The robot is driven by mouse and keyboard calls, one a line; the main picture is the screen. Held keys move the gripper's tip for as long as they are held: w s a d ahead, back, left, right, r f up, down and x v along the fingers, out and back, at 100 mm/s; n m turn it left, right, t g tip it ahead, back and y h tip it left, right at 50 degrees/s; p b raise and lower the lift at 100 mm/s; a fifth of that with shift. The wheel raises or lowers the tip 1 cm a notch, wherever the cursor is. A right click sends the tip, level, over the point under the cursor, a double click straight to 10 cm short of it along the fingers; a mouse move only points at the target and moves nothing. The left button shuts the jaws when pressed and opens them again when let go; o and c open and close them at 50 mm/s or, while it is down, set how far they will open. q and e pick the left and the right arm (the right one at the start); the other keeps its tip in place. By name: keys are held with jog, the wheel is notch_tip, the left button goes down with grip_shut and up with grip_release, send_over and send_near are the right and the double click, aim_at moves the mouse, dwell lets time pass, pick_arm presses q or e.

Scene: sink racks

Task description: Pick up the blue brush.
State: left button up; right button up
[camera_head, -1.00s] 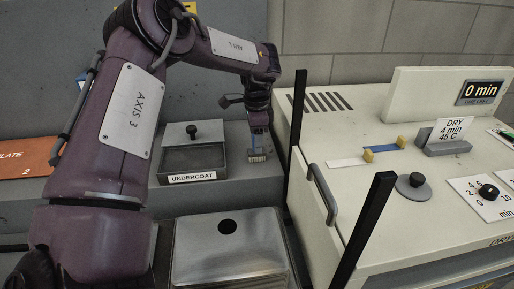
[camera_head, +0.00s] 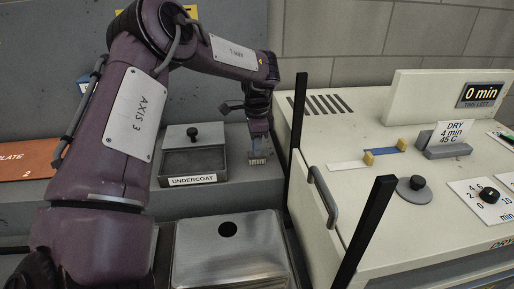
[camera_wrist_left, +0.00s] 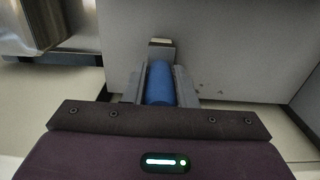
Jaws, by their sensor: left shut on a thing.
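The blue brush (camera_head: 257,160) stands upright on the grey ledge, its pale bristle end low beside the undercoat tray. In the left wrist view its round blue handle (camera_wrist_left: 160,84) lies between the two grey fingers. My left gripper (camera_head: 258,133) reaches down from above and is shut on the handle. The fingers hide most of the handle in the head view. The bristle end appears to be at ledge level; I cannot tell if it touches. My right gripper is not in view.
The undercoat tray (camera_head: 193,180) with a knobbed lid is just left of the brush. A black post (camera_head: 297,122) and the cream dryer (camera_head: 345,135) are close on the right. An orange plate (camera_head: 30,160) lies far left.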

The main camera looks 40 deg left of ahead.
pick_arm(q)
jog(key=shift+w+r, duration=0.1)
jog(key=shift+r, duration=0.5)
notch_tip(320, 180, up, 8)
jog(key=shift+p, duration=0.75)
notch_tip(320, 180, up, 11)
jog(key=p, duration=0.6)
jog(key=shift+a+f, duration=0.1)
